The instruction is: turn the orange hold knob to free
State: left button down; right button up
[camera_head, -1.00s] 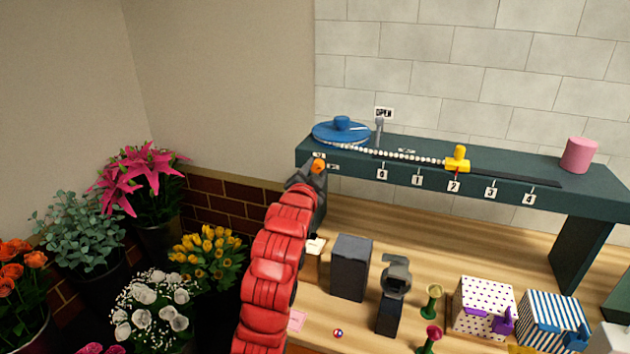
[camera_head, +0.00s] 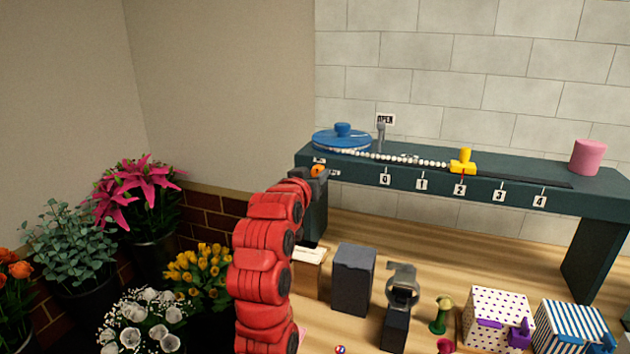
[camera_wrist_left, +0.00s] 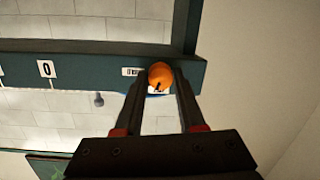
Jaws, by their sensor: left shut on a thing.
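The orange hold knob (camera_head: 318,170) sits on the front face of the dark green shelf (camera_head: 420,187), near its left end. It also shows in the left wrist view (camera_wrist_left: 160,75), round, with a dark pointer mark slanting on its face. My left gripper (camera_wrist_left: 161,88) is shut on the knob, one dark finger on each side. In the head view the red left arm reaches up to the knob and partly hides the gripper. Small labels sit beside the knob; I cannot read them. My right gripper is not in view.
On the shelf stand a blue disc (camera_head: 342,141), a white bead chain, a yellow slider (camera_head: 463,163) near mark 2 and a pink cylinder (camera_head: 587,157). Dark blocks (camera_head: 353,279) and patterned boxes (camera_head: 497,318) stand on the wooden counter below. Flower buckets fill the left.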

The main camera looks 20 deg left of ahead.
pick_arm(q)
jog(key=shift+f+n+h, duration=0.1)
jog(key=shift+n+h, duration=0.2)
jog(key=shift+n, duration=1.1)
jog(key=c, duration=0.5)
grip_release()
